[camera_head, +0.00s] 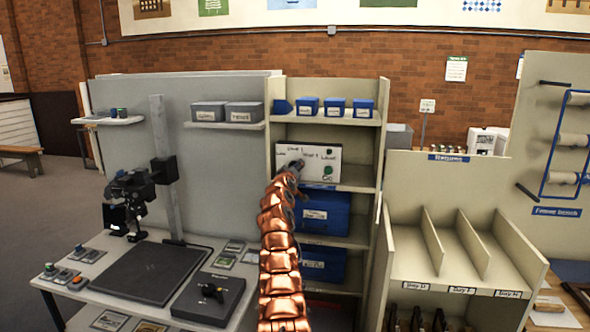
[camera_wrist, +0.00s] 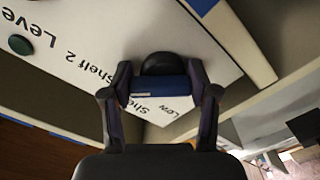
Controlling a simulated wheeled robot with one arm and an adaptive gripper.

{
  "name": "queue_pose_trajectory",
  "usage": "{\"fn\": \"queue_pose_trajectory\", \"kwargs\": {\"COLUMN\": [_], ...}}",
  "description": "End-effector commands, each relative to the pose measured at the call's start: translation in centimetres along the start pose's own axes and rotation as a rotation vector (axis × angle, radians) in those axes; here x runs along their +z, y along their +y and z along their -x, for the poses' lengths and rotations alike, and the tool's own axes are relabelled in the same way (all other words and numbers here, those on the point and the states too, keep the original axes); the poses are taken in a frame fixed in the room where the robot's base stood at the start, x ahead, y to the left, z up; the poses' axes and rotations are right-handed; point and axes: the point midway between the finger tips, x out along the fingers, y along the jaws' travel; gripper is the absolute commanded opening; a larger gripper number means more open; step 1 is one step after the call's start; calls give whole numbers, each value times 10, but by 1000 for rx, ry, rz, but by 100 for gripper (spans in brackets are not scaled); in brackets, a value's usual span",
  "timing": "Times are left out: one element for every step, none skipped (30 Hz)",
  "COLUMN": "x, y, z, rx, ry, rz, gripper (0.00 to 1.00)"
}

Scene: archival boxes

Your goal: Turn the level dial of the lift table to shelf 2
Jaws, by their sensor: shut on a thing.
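The level dial's dark round knob (camera_wrist: 163,63) shows between my fingertips in the wrist view, with a blue bar across it. My gripper (camera_wrist: 160,82) is shut on the dial, one finger on each side. The white panel (camera_wrist: 95,60) behind carries "Level", "Shelf 2" and "Low", seen upside down. "Shelf 2" is left of the dial and "Low" is below it. In the head view the panel (camera_head: 318,158) stands in the shelf unit, and my gripper (camera_head: 296,166) is at its left part, covering the dial. I cannot tell which mark the dial points to.
A green button (camera_wrist: 20,45) is on the panel; it also shows in the head view (camera_head: 328,170). Blue boxes (camera_head: 326,213) sit on the shelves below, and small blue boxes (camera_head: 335,107) above. A workbench with a black plate (camera_head: 150,272) is at left, a sorting rack (camera_head: 470,290) at right.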

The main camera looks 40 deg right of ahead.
Motion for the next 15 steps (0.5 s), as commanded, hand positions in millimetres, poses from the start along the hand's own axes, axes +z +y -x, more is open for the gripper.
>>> {"fn": "queue_pose_trajectory", "kwargs": {"x": [1,1,1,1,2,2,2,2,2,2,2,2,2,2,2], "y": [-2,-3,-3,-3,-3,-3,-3,-3,-3,-3,-3,-3,-4,-4,-4], "z": [0,0,0,0,0,0,0,0,0,0,0,0,0,0,0], "rx": [-3,-3,-3,-3,-3,-3,-3,-3,-3,-4,-4,-4,-4,-4,-4], "ry": [-2,-2,-2,-2,-2,-3,-3,-3,-3,-3,-3,-3,-3,-3,-3], "rz": [-13,-21,-30,-35,-40,-46,-50,-52,-55,-56,-57,-57,-57,-57,-57], "gripper": [25,25,25,25,25,25,25,25,25,25,25,25,25,25,25]}}
